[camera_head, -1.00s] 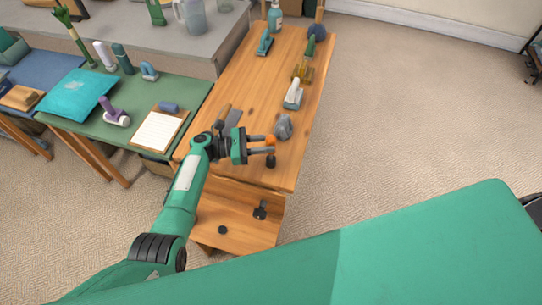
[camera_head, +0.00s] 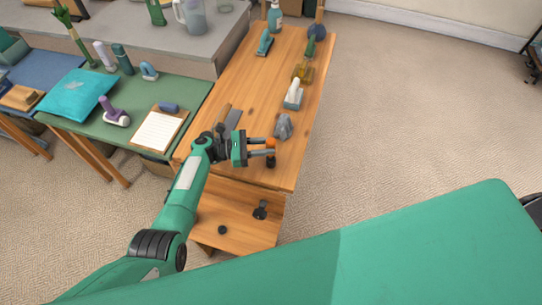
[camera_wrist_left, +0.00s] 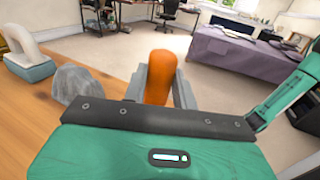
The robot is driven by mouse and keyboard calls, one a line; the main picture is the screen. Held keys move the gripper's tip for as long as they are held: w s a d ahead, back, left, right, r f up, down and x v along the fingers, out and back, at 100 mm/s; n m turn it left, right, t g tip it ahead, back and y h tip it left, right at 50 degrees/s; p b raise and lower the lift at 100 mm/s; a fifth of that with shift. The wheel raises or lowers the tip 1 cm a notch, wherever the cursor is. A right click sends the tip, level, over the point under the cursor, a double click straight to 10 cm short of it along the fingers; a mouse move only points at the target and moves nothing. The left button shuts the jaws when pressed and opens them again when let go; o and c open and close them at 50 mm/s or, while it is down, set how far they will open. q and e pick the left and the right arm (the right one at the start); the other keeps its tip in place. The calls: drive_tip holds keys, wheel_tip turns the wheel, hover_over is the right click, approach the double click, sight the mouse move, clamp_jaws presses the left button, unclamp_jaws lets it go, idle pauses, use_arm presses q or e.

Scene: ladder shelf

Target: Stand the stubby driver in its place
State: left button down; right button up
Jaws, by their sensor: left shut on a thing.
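The stubby driver (camera_head: 271,144) shows as a short orange handle between the fingers of my left gripper (camera_head: 263,148). In the left wrist view the orange handle (camera_wrist_left: 158,78) stands between the two grey fingers of the left gripper (camera_wrist_left: 160,90), which is shut on it. The gripper is over the near end of the wooden shelf top (camera_head: 250,90). A small dark thing (camera_head: 271,161) shows just below the fingertips; I cannot tell whether it is part of the driver or its place. The driver's tip is hidden. My right gripper is not in view.
A grey rock-like lump (camera_head: 283,126) is close beyond the gripper. A flat-bladed tool (camera_head: 233,121) lies to the left, and a white-handled brush-like thing (camera_head: 293,95) is farther back. A lower shelf (camera_head: 240,222) holds small dark items. The middle of the top is clear.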

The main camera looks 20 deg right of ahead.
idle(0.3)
use_arm(q)
drive_tip(key=c, duration=1)
unclamp_jaws()
drive_tip(key=shift+f, duration=0.1)
drive_tip(key=shift+c, duration=0.2)
drive_tip(key=shift+o, duration=0.5)
drive_tip(key=o, duration=0.9)
